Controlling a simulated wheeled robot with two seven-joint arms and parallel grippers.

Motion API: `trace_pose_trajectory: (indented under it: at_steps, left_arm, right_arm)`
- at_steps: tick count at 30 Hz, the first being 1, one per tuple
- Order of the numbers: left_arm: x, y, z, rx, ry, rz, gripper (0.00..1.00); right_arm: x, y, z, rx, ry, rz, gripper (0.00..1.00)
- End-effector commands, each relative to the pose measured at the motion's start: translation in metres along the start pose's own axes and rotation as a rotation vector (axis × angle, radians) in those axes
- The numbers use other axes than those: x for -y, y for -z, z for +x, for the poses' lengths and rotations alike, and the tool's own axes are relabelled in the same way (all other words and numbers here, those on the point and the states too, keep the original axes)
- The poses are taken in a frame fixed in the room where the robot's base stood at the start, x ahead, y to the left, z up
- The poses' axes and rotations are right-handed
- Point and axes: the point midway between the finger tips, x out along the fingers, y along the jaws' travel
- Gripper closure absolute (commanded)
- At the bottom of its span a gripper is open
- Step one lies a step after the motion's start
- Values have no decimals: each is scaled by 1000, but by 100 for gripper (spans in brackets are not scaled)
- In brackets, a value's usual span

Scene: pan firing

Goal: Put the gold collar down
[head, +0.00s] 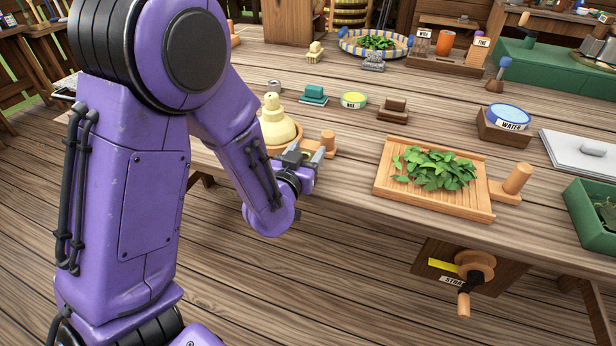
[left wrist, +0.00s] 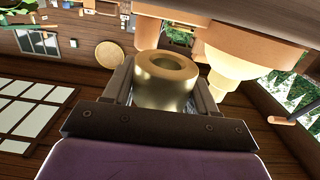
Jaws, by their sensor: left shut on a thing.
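My left gripper (head: 305,157) is at the front edge of the wooden table in the head view. It is shut on the gold collar (left wrist: 163,88), a thick, shiny ring that sits between the two fingers in the left wrist view. The collar is hidden or too small to tell in the head view. A cream stepped piece (head: 277,121) on a round wooden base (head: 310,149) stands just behind the gripper. That cream piece also shows close beside the collar in the left wrist view (left wrist: 228,68). My right gripper is not in view.
A slatted wooden tray (head: 388,181) with green leaves lies to the right. Behind stand a teal stamp-like block (head: 314,93), a yellow-green tin (head: 354,100) and a brown block (head: 393,108). A water tub (head: 508,117) is further right. Bare tabletop lies between the gripper and tray.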

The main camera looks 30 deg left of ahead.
Motion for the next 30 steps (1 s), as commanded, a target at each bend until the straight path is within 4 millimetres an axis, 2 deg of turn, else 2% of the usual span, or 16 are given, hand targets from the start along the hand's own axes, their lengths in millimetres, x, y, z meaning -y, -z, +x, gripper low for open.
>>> trace_pose_trajectory:
  at_steps: [3, 6, 17, 18, 19, 20, 30]
  left_arm:
    - [-4, -22, 5, 5, 0, 1, 98]
    - [-4, -33, 5, 1, -1, 0, 98]
    - [-3, -38, 5, 0, -1, 1, 98]
    - [-3, -38, 5, 1, -1, 1, 33]
    - [-3, -37, 5, 1, -1, 1, 24]
    - [-3, -37, 5, 1, -1, 1, 18]
    - [-3, -33, 4, 1, -1, 0, 18]
  right_arm:
    - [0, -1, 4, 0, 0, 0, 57]
    - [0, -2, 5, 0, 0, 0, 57]
    - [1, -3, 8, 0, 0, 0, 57]
    - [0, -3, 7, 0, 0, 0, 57]
    - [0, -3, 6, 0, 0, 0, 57]
    - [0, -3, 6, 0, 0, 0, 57]
    - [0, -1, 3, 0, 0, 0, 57]
